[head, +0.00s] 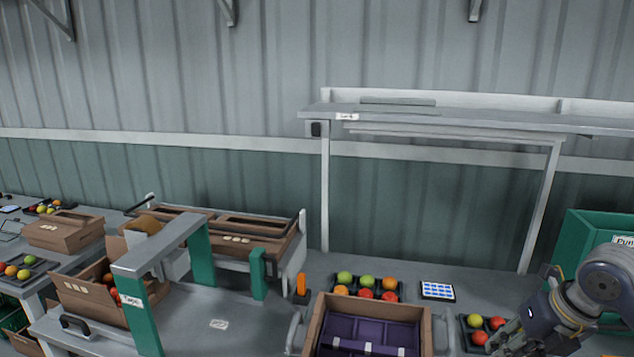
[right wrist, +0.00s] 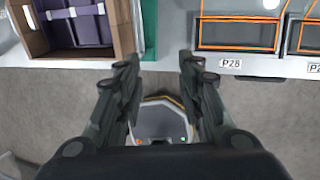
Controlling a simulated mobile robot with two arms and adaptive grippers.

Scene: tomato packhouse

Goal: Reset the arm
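My right gripper (head: 505,343) shows at the lower right of the head view, its arm coming in from the right edge. It is in front of a black tray of tomatoes (head: 475,322) and partly covers it. In the right wrist view, the two fingers of the right gripper (right wrist: 158,68) stand apart with nothing between them. Grey floor and the bench edge show past them. My left arm and gripper are not in view.
A cardboard box (head: 426,325) with a purple divided insert stands on the bench, right of a green-posted frame (head: 202,260). Behind it are a tomato tray (head: 400,290) and a tablet (head: 437,290). A green bin (head: 575,240) stands right. Orange-edged compartments (right wrist: 238,48) show in the wrist view.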

